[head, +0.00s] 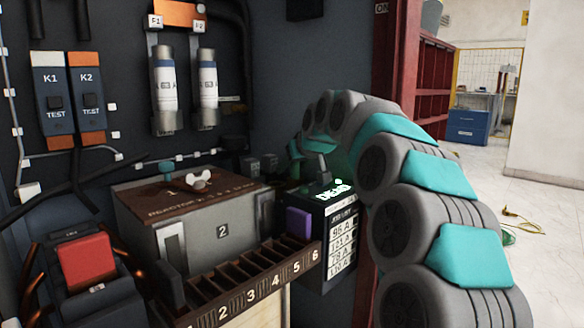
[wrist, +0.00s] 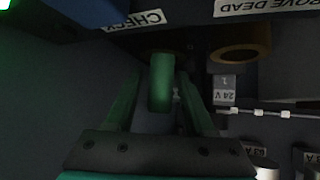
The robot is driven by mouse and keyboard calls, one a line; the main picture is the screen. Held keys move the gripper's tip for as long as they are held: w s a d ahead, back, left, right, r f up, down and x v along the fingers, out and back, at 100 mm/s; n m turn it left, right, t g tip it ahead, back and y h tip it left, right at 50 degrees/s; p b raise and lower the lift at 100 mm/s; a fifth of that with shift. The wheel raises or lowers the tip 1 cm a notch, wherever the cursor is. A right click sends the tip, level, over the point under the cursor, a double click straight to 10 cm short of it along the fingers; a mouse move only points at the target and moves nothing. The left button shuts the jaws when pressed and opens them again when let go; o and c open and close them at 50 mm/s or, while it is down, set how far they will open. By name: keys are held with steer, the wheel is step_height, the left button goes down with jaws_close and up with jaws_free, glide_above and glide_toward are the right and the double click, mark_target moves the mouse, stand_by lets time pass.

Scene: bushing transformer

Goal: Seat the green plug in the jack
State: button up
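The green plug (wrist: 161,82) shows in the wrist view as a green cylinder between the two long fingers of my gripper (wrist: 160,76). Dark gaps show beside it along the fingers, and I cannot tell whether the fingertips touch it. Its far end overlaps a ring-shaped jack (wrist: 188,48) under the CHECK label. That jack is mostly hidden, so I cannot tell whether the plug is in it. A second brass-coloured jack (wrist: 240,52) shows clear to the right, under a label ending in "OVE DEAD". In the head view, my arm hides the plug, jacks and fingertips.
A grey box (head: 225,232) with a brown top stands left of my arm. A dark box with a lit green display (head: 335,192) stands close beside my arm. Open floor lies right.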

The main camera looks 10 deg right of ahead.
steer(key=shift+r, duration=0.1)
steer(key=shift+s+r, duration=0.1)
steer(key=shift+r, duration=0.05)
steer(key=v, duration=1.1)
steer(key=shift+s+d+r, duration=0.1)
steer(key=shift+s+r, duration=0.15)
steer(key=shift+s, duration=0.05)
